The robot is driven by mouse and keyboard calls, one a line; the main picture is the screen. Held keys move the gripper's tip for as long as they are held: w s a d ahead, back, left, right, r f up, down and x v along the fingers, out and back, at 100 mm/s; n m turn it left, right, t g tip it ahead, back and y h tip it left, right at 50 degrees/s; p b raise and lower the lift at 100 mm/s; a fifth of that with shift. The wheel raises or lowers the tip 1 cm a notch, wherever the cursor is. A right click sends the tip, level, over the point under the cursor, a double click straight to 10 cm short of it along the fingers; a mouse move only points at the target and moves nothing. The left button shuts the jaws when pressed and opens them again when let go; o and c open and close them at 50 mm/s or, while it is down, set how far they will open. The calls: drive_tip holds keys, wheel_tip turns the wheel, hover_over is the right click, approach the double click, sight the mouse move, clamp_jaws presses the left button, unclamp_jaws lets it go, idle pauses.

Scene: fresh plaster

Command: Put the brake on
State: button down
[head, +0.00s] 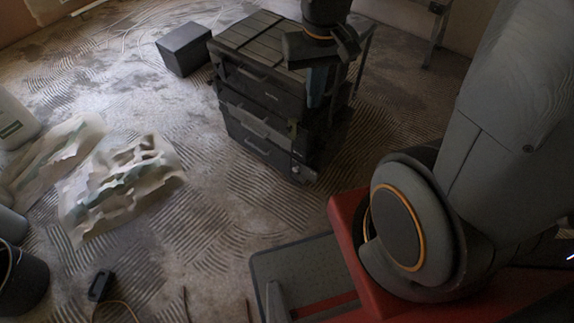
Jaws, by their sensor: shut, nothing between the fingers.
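A dark stacked tool chest (262,128) with drawers and handles stands at the upper middle of the head view. A small greenish part (293,128) shows near its front right corner, below my gripper; I cannot tell if it is the brake. Small light details (299,168) show low on the same corner, too small to read. My gripper (316,102) points down in front of the chest's right side and hides part of it. Its fingers are shut and empty. I cannot tell whether it touches the chest.
A dark box (184,49) stands left of the chest. Crumpled pale sheets (120,190) lie on the ridged floor at left, with a black bucket (22,280) and a small dark object with a cord (101,286) nearer. Floor between sheets and chest is clear.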

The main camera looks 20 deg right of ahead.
sight(296, 171)
drive_tip(key=w+a+f+m+g+h+b, duration=0.1)
drive_tip(key=w+a+f+m+h+b, duration=0.1)
drive_tip(key=w+f+b, duration=0.8)
drive_tip(key=w+a+f+m+h+b, duration=0.2)
drive_tip(key=w+f+m+b, duration=0.3)
drive_tip(key=f+b, duration=1.3)
drive_tip(key=w+a+f+m+g+h+b, duration=0.1)
drive_tip(key=w+f+b, duration=1.3)
drive_tip(key=f, duration=1.5)
drive_tip(key=a+m+h, duration=0.1)
drive_tip(key=a+m, duration=0.1)
drive_tip(key=m, duration=0.1)
drive_tip(key=shift+w+g+h, duration=0.3)
drive_tip(key=s+d+f+b, duration=0.4)
drive_tip(key=d+f+b, duration=0.2)
drive_tip(key=d+f, duration=0.2)
drive_tip(key=shift+s+f, duration=0.3)
drive_tip(key=shift+s, duration=0.1)
